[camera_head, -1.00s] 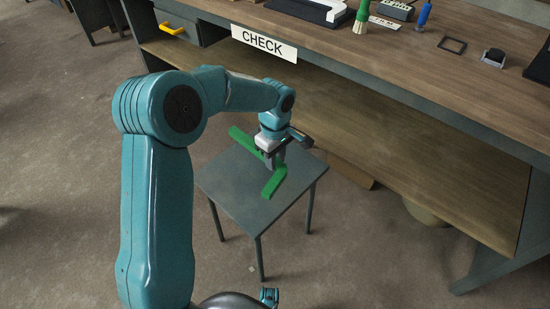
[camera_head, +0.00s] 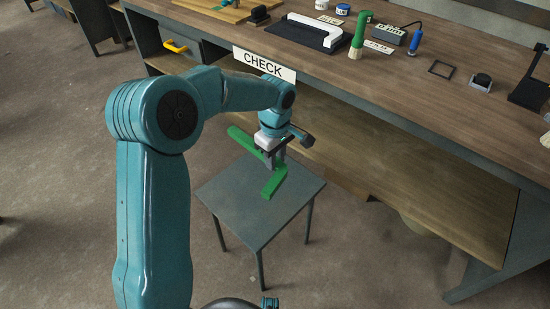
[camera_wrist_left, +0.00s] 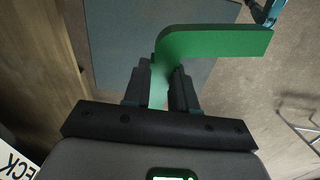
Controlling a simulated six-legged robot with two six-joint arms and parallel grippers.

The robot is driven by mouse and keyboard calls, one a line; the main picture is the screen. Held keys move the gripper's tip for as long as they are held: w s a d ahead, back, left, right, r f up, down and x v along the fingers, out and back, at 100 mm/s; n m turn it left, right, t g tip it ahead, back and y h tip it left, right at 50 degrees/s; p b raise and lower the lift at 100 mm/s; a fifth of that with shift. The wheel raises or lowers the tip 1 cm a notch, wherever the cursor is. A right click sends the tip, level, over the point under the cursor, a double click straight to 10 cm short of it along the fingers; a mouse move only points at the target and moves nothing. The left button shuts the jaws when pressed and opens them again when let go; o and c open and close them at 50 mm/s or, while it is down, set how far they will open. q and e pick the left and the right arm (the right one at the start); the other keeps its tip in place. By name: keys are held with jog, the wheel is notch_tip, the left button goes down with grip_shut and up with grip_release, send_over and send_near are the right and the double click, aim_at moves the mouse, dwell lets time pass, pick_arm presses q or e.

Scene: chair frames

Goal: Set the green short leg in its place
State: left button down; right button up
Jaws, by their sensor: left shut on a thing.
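The green short leg (camera_head: 273,183) is an L-shaped green bar. My left gripper (camera_head: 278,158) is shut on it and holds it over the small grey stool (camera_head: 238,213) in the head view. Whether the leg touches the stool top cannot be told. In the left wrist view the leg (camera_wrist_left: 215,43) shows its bend and one arm reaching right, and its other arm runs down between the fingers of my left gripper (camera_wrist_left: 160,88). The grey stool top (camera_wrist_left: 115,40) lies behind it. My right gripper cannot be made out in the head view.
A wooden workbench (camera_head: 400,105) with a CHECK sign (camera_head: 263,65) stands behind the stool, with a lower shelf (camera_head: 400,175). On it are a white frame piece on a black pad (camera_head: 305,35), a green-handled brush (camera_head: 358,38) and small tools. Floor is clear left of the stool.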

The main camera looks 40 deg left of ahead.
pick_arm(q)
notch_tip(320, 180, up, 20)
jog(key=p, duration=1.4)
jog(key=shift+f, duration=0.25)
